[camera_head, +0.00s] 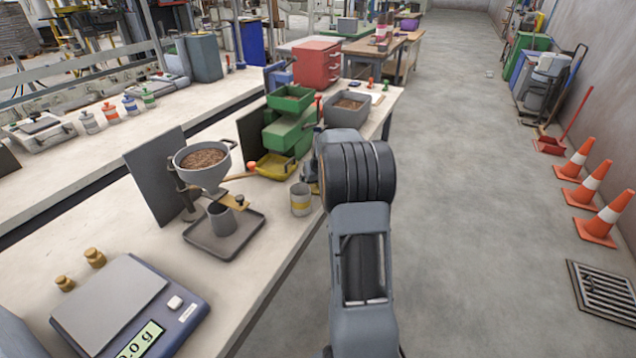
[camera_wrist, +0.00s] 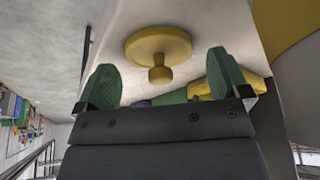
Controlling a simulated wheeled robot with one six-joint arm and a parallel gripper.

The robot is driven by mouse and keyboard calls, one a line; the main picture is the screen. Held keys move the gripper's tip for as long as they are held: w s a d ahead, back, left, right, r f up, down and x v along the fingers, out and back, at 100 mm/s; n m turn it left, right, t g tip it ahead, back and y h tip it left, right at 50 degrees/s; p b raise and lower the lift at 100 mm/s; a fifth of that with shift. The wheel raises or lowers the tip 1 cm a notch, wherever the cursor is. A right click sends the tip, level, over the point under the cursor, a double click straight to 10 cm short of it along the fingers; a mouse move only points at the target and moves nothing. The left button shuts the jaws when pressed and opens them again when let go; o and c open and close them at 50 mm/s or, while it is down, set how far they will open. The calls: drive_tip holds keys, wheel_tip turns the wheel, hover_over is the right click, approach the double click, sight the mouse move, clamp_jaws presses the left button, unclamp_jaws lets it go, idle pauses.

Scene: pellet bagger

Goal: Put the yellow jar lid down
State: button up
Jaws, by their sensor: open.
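The yellow jar lid (camera_wrist: 157,43) shows in the wrist view as a round disc with a small knob facing me. It appears to lie flat on the pale bench top. My gripper (camera_wrist: 163,80) is open, with one green fingertip on each side of the knob and a gap to both. In the head view my arm hides the gripper and most or all of the lid. A grey jar with a yellow band (camera_head: 300,199) stands at the bench edge, just left of my arm. A large curved grey and yellow surface at the wrist view's right looks like this jar.
On the bench (camera_head: 120,212) stand a green machine with a yellow tray (camera_head: 276,166), a grey bin of pellets (camera_head: 346,109), a pellet funnel (camera_head: 203,163) over a cup on a tray (camera_head: 224,236), and a scale (camera_head: 130,307). The floor to the right is clear up to orange cones (camera_head: 605,219).

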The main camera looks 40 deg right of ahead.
drive_tip(key=v, duration=1.1)
drive_tip(key=s+a+r+n, duration=0.1)
drive_tip(key=s+a, duration=0.2)
drive_tip(key=a, duration=0.4)
drive_tip(key=s+a, duration=0.4)
drive_tip(key=a, duration=0.3)
drive_tip(key=s+a+f+n, duration=0.1)
drive_tip(key=s+a+f, duration=0.1)
drive_tip(key=s+a, duration=0.3)
drive_tip(key=s+a+f+n+g+y, duration=0.1)
drive_tip(key=s+a+f, duration=0.1)
drive_tip(key=s+a, duration=0.4)
drive_tip(key=s, duration=0.2)
drive_tip(key=shift+s+a+f, duration=0.25)
drive_tip(key=shift+s+a, duration=0.05)
drive_tip(key=shift+s, duration=0.05)
